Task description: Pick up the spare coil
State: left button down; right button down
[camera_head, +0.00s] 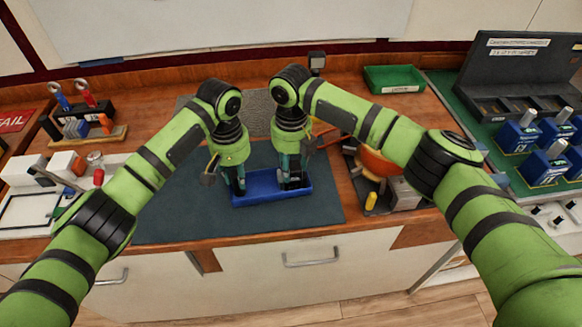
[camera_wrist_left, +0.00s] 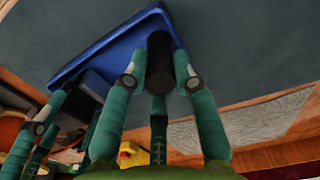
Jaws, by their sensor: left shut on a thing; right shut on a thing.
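My left gripper (camera_head: 236,188) is shut at the left end of a blue tray (camera_head: 268,199). In the left wrist view its fingers (camera_wrist_left: 160,84) close on a dark cylinder (camera_wrist_left: 160,62) at the tray's end (camera_wrist_left: 104,45). I cannot tell whether the cylinder is the spare coil or part of the tray. My right gripper (camera_head: 292,184) is shut at the tray's right end, pointing down, on something its fingers mostly hide. A dark block (camera_wrist_left: 95,86) shows near it inside the tray in the left wrist view. No coil is clearly recognisable.
The tray is over a dark mat (camera_head: 180,215) on the wooden bench. A green bin (camera_head: 393,79) stands behind, at the right. An orange round thing (camera_head: 377,160) is right of the mat. Blue breaker-like units (camera_head: 517,137) stand far right. A tool rack (camera_head: 85,122) is left. The mat's left part is clear.

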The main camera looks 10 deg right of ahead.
aim_at(292, 167)
jog(key=r, duration=0.7)
jog(key=shift+s, duration=0.25)
jog(key=s, duration=1.7)
jog(key=shift+s, duration=0.3)
jog(key=shift+f, duration=0.1)
pick_arm(q)
jog(key=c, duration=0.9)
grip_release()
notch_tip(292, 167, up, 12)
